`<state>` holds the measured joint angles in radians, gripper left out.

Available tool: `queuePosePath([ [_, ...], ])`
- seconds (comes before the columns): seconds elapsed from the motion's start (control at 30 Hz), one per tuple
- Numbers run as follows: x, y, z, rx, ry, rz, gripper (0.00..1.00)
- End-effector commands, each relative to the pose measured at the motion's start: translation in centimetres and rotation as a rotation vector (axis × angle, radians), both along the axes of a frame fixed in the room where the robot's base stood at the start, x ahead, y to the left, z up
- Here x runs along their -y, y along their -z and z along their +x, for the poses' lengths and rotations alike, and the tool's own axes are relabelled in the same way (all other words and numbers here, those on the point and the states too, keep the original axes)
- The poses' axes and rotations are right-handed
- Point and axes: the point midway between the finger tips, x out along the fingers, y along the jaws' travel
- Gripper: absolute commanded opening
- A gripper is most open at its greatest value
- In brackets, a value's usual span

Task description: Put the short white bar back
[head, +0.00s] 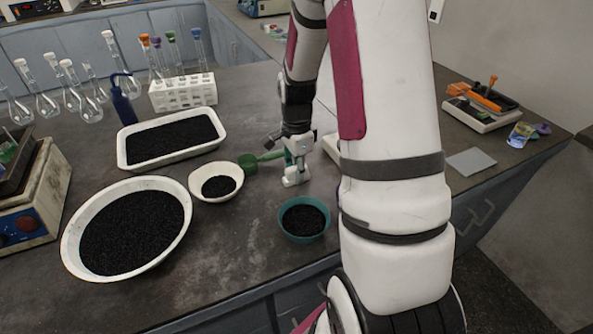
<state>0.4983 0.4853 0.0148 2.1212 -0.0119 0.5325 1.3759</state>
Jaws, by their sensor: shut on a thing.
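My gripper (296,152) points down at the bench, just behind the teal bowl. No other short white bar or clear place for one shows, and my arm covers much of the bench to the right.
A teal bowl (304,238) of black grains stands in front. A small white bowl (196,182), a large white bowl (75,225) and a white tray (124,150) stand left. A tube rack (183,93) is behind.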

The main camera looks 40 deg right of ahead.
Motion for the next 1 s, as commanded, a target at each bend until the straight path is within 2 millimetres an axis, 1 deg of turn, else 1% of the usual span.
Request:
queuePosePath([
  [0.17, 0.0, 0.3, 0.0, 0.000, 0.000, 0.000, 0.00],
  [0.2, 0.0, 0.3, 0.0, -0.001, -0.001, 0.000, 0.26],
  [0.27, 0.0, 0.3, 0.0, -0.001, 0.000, 0.000, 0.39],
  [0.3, 0.0, 0.3, 0.0, -0.001, 0.000, 0.000, 0.41],
  [0.57, 0.0, 0.3, 0.0, 0.000, 0.000, 0.000, 0.41],
  [0.67, 0.0, -0.1, 0.0, 0.000, 0.000, 0.000, 0.41],
  [0.77, 0.0, -1.3, 0.1, 0.003, -0.001, -0.002, 0.41],
  [0.87, 0.0, -3.1, 0.1, 0.005, 0.000, -0.002, 0.41],
  [1.0, 0.0, -6.2, 0.1, 0.005, -0.001, -0.002, 0.41],
])
